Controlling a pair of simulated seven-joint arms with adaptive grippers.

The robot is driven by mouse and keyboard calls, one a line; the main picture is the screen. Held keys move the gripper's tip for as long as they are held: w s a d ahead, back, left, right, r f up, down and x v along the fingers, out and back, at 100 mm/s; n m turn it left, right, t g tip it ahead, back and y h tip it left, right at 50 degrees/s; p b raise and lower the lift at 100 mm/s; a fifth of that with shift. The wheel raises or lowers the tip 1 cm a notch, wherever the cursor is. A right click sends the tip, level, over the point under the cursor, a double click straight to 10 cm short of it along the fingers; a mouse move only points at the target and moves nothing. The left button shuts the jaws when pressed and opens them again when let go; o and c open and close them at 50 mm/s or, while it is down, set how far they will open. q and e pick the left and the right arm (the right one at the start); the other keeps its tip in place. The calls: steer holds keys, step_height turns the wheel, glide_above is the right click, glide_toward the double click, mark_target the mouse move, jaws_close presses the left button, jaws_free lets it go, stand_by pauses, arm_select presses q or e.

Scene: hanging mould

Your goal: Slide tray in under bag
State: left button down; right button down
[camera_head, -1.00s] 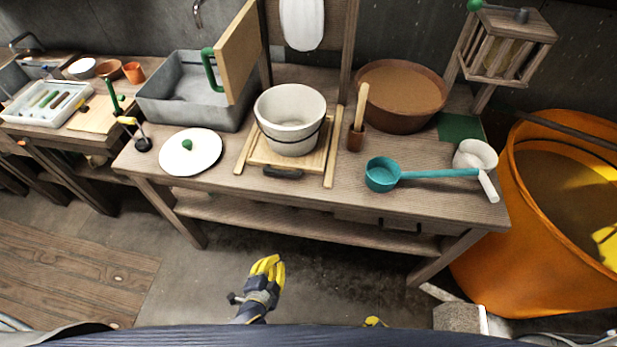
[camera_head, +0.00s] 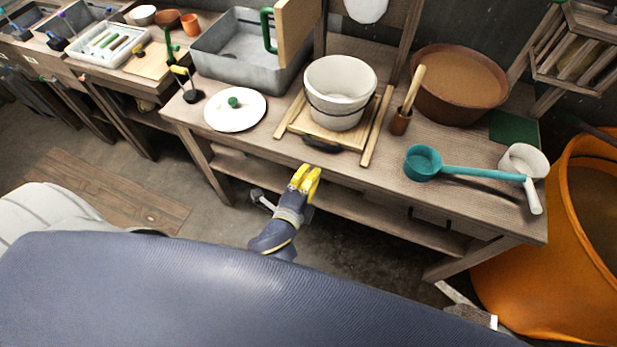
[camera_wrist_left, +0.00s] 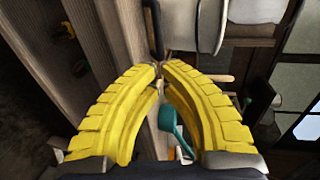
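The wooden tray (camera_head: 347,132) lies on the workbench between two wooden rails, with a dark handle (camera_head: 321,145) on its front edge. A white bucket (camera_head: 340,92) stands on it. The white bag (camera_head: 366,9) hangs behind, cut off by the top edge. My left gripper (camera_head: 306,171) is just in front of the bench, below and in front of the handle, not touching it. In the left wrist view its yellow fingertips (camera_wrist_left: 160,67) meet with nothing seen between them; the handle (camera_wrist_left: 153,25) and bucket (camera_wrist_left: 195,20) show beyond. My right gripper is out of view.
A white lid (camera_head: 235,110) lies left of the tray. A pestle cup (camera_head: 401,122), a teal ladle (camera_head: 422,163) and a brown bowl (camera_head: 460,85) stand to the right. A wooden panel with green handle (camera_head: 268,32) rises behind left.

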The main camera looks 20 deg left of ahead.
mark_target(325, 147)
arm_select(q)
steer(key=x, duration=1)
